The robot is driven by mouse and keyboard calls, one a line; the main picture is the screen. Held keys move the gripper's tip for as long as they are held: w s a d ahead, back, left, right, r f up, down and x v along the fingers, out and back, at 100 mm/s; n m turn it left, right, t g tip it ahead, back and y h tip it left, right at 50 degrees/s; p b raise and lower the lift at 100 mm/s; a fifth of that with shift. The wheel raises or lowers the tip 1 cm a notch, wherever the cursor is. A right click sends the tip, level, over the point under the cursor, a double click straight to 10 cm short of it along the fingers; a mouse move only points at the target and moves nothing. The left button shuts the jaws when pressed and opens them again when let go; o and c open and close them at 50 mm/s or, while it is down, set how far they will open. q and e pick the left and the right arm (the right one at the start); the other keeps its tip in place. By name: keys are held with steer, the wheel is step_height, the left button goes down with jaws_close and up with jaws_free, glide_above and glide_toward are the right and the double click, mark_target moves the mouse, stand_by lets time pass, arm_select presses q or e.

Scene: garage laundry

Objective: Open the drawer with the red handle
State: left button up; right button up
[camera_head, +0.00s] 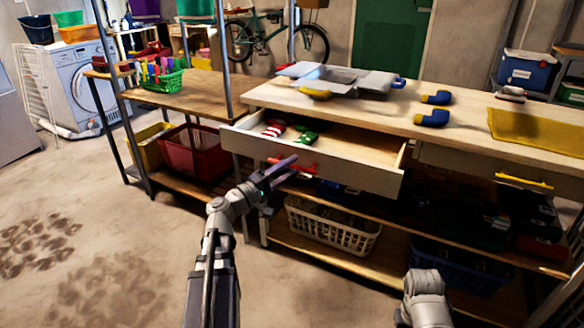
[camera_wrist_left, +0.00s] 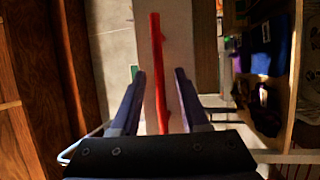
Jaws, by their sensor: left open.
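The drawer (camera_head: 350,172) under the wooden workbench is pulled out, and items with red, white and green colours show inside it. Its red handle (camera_head: 306,169) is on the drawer front. My left gripper (camera_head: 284,170) is at the left part of this handle and hides some of it. In the left wrist view, the red handle (camera_wrist_left: 157,60) runs between the two spread fingers of the left gripper (camera_wrist_left: 160,75), with gaps at its sides. The left gripper is open. My right gripper is out of view; only a piece of that arm shows at the bottom right.
A second drawer with a yellow handle (camera_head: 523,182) is shut at right. A white basket (camera_head: 330,225) stands on the lower shelf.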

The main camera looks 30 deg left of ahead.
arm_select(q)
steer(key=b+v, duration=0.1)
steer(key=v, duration=0.5)
steer(key=shift+s, duration=0.4)
steer(key=shift+f, duration=0.15)
steer(key=d+f+m+g+h, duration=0.1)
steer(key=d+f+m+g, duration=0.45)
steer(key=d, duration=0.65)
steer(key=d+f+m+g+h, duration=0.1)
steer(key=d+f+m+g, duration=0.2)
steer(key=d+f+g, duration=0.55)
steer(key=s+d+f+m+g+y, duration=0.5)
steer(key=s+d+f+m+y, duration=0.3)
steer(key=s+d+f+y, duration=0.4)
step_height(320, 180, up, 38)
steer(key=s+h+p, duration=0.1)
steer(key=p, duration=3.6)
steer(key=shift+a+p, duration=0.3)
steer(key=shift+p, duration=0.05)
